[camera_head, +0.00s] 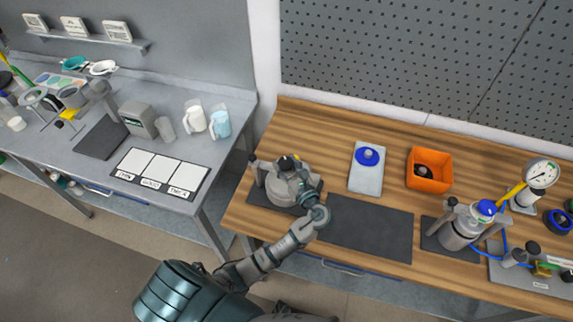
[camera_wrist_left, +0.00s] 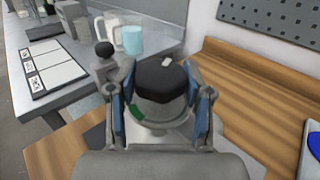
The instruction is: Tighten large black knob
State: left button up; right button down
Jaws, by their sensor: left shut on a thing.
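The large black knob (camera_wrist_left: 160,76) sits on top of a grey metal drum agitator (camera_head: 284,186) at the left end of the wooden bench. In the left wrist view the knob is between the blue-padded fingers of my left gripper (camera_wrist_left: 160,88), which is shut on it. In the head view the left gripper (camera_head: 303,183) reaches the agitator from the front right and hides part of it. The knob's top shows in the head view (camera_head: 287,162). A small black ball knob (camera_wrist_left: 104,48) stands beside it. My right gripper is not in view.
A second agitator (camera_head: 460,232) with a blue cap stands to the right, near a gauge (camera_head: 541,172). A dark mat (camera_head: 370,232) is bare.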

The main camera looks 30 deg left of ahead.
pick_arm(q)
jog(key=shift+f, duration=0.15)
jog(key=o, duration=1.2)
jog(key=v, duration=1.2)
jog(key=shift+f, duration=0.1)
